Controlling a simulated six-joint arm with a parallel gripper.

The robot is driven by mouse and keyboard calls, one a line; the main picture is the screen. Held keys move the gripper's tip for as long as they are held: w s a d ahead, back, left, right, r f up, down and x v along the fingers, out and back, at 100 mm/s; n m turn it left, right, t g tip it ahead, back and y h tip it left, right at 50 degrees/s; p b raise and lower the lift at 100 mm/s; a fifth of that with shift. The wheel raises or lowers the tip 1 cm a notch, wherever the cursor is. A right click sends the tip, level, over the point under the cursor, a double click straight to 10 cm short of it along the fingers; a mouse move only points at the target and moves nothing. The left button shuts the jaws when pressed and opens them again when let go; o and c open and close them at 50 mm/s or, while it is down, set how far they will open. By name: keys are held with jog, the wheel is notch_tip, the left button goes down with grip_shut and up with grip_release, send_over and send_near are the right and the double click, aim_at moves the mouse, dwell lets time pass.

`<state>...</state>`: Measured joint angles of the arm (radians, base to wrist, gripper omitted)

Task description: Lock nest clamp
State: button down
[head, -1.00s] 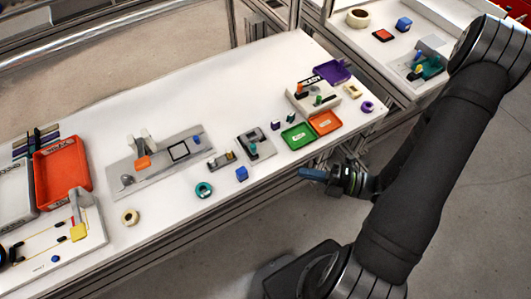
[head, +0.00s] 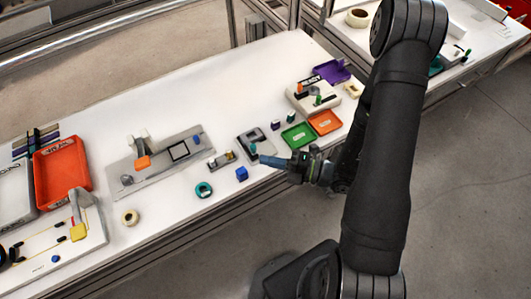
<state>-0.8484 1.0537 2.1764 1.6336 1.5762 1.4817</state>
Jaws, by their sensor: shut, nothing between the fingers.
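A grey fixture plate (head: 200,143) lies on the white table, left of centre. It carries a black square outline (head: 179,151) and a clamp-like upright with an orange part (head: 142,162). A smaller grey fixture (head: 257,136) with a teal knob (head: 253,148) stands to its right. Which of these is the nest clamp I cannot tell for certain. My gripper (head: 264,159) reaches in from the right with its blue fingers shut and empty. Its tips appear just below and right of the teal knob; contact cannot be made out.
Green (head: 298,136) and orange (head: 325,122) trays lie right of the small fixture. A blue cube (head: 241,174) and a teal ring (head: 204,190) sit near the front edge. A large red-orange bin (head: 62,172) stands at the left.

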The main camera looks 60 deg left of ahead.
aim_at(255, 149)
jog(key=shift+a, duration=1.2)
jog(key=shift+a, duration=0.1)
jog(key=shift+a, duration=0.9)
jog(key=shift+d, duration=0.4)
jog(key=d, duration=0.3)
jog(key=v, duration=1)
jog(key=shift+d, duration=0.15)
